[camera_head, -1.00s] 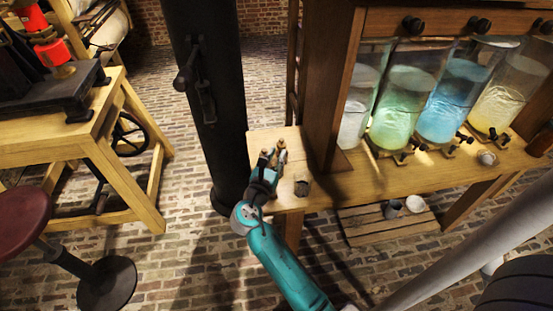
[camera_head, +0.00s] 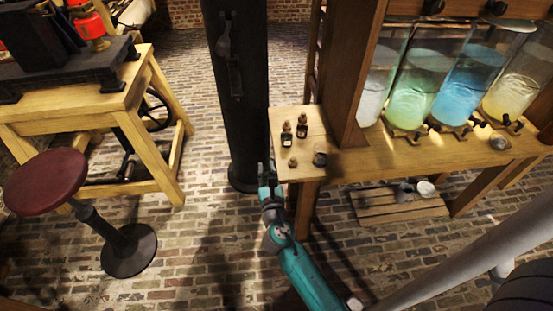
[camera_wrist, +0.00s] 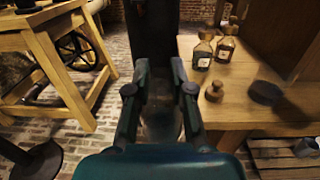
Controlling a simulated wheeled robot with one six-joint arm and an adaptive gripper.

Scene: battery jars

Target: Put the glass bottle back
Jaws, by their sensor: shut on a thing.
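My gripper (camera_head: 267,172) is beside the left edge of the wooden bench (camera_head: 292,172), in front of the black column. In the wrist view its two fingers (camera_wrist: 160,90) are closed around a clear, faint glass bottle (camera_wrist: 162,124), seen between them; its outline is hard to make out. In the head view the held bottle cannot be made out. Two dark labelled bottles stand upright on the bench corner, one on the left (camera_head: 286,133) and one on the right (camera_head: 302,126). A small rounded stopper (camera_head: 292,162) sits in front of them.
Jars of coloured liquid (camera_head: 412,88) stand further right. The black column (camera_head: 236,90) rises close behind my gripper. A red stool (camera_head: 47,182) and wooden table (camera_head: 150,85) are at left.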

